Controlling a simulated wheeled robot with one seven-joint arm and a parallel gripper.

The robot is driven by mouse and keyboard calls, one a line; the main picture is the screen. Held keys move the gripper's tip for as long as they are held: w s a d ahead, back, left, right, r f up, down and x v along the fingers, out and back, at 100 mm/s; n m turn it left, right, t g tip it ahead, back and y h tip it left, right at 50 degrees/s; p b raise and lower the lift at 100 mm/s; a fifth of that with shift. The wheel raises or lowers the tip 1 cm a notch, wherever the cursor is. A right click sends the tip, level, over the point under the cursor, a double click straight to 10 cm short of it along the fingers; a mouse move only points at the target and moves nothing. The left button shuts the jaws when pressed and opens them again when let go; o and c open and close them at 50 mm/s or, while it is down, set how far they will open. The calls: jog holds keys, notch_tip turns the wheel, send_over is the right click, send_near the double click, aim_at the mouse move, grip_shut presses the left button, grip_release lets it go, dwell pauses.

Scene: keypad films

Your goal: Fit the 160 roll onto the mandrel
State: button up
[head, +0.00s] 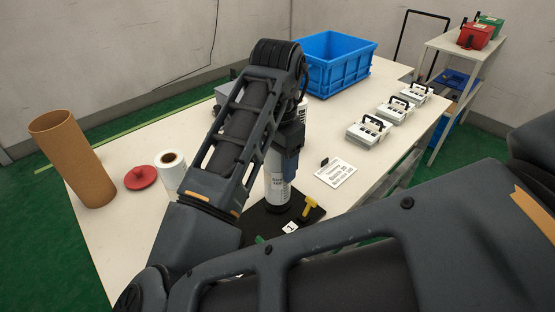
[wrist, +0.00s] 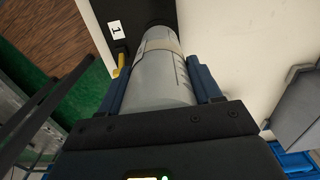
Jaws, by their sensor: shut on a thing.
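My gripper (wrist: 168,78) is shut on a pale grey-white roll (wrist: 160,60), with one blue finger on each side of it. In the head view the roll (head: 276,190) stands about upright below my wrist, with print on its side and a dark lower end. It is over a black base plate (head: 254,222) with a label "1" and a yellow lever (head: 311,209). The mandrel is not visible, and I cannot tell whether the roll is around it or only above the plate. The number on the roll is too small to read.
A brown tube (head: 75,158), a red lid-like disc (head: 140,178) and a small white roll (head: 171,166) stand at the left. A printed card (head: 335,173) lies right of the plate. A blue crate (head: 337,68) and several white boxes (head: 370,132) are behind.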

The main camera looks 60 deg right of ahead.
jog(key=shift+f+b, duration=0.7)
jog(key=shift+f, duration=0.3)
jog(key=o, duration=1.2)
notch_tip(320, 180, up, 8)
jog(key=p, duration=0.1)
jog(key=shift+p, duration=0.4)
